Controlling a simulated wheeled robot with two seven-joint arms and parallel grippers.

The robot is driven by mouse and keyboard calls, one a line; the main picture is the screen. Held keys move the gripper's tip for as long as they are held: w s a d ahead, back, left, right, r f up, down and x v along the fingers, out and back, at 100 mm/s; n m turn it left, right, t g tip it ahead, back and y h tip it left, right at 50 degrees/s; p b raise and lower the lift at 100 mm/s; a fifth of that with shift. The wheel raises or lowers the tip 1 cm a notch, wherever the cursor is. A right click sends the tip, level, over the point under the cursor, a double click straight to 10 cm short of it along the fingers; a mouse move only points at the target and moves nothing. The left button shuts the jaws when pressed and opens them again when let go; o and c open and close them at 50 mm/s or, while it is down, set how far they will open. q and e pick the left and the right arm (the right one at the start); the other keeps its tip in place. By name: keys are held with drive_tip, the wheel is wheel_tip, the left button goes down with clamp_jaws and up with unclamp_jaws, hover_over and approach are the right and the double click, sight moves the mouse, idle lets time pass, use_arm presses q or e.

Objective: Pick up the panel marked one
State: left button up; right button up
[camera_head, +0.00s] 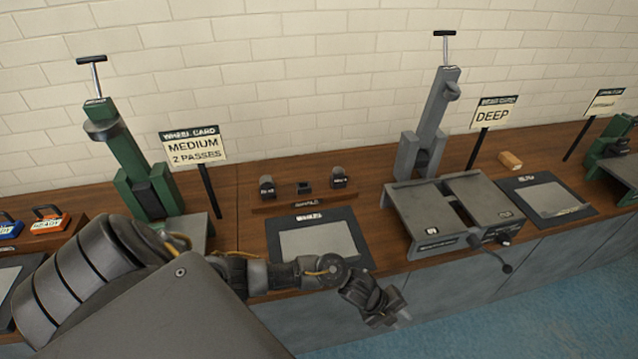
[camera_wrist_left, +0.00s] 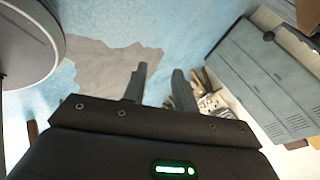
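I cannot clearly read a panel marked one. A grey panel (camera_head: 318,243) lies flat on a black mat (camera_head: 276,236) on the bench. A grey fixture (camera_head: 398,208) with two flat plates stands right of it, with a small white label (camera_head: 431,231) too small to read surely. Another light panel (camera_head: 550,198) lies on a black mat further right. My left gripper (camera_head: 398,309) hangs in front of the bench edge, apart from all panels. In the left wrist view its fingers (camera_wrist_left: 160,78) are apart with nothing between them. My right gripper is not in view.
A green press (camera_head: 130,165) and a grey press (camera_head: 425,130) stand at the back of the wooden bench (camera_head: 350,180). Signs read MEDIUM 2 PASSES (camera_head: 194,151) and DEEP (camera_head: 493,117). A crank handle (camera_head: 490,255) juts over the front edge. Blue floor (camera_head: 500,320) is clear.

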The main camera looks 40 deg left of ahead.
use_arm(q)
drive_tip(key=s+a+r+m+g+y+p, duration=0.1)
drive_tip(key=a+r+m+g+y+p, duration=0.3)
drive_tip(key=a+r+m, duration=1)
drive_tip(key=s+a+r+m+y+p, duration=0.1)
drive_tip(key=s+a+r+m+y, duration=0.2)
drive_tip(key=a+r+m, duration=0.45)
drive_tip(key=f, duration=0.2)
drive_tip(key=a+f+n, duration=0.1)
drive_tip(key=f, duration=0.2)
drive_tip(key=f+n, duration=0.1)
drive_tip(key=f, duration=0.1)
drive_tip(key=shift+w+a+f+g+b, duration=0.2)
drive_tip(key=shift+a+f+g+b, duration=0.1)
drive_tip(key=shift+a+f+g, duration=0.1)
drive_tip(key=shift+f+p, duration=0.15)
drive_tip(key=shift+p, duration=0.15)
wheel_tip(320, 180, down, 4)
drive_tip(key=shift+a+r+p, duration=0.15)
drive_tip(key=shift+p, duration=0.6)
drive_tip(key=shift+f, duration=0.55)
clamp_jaws()
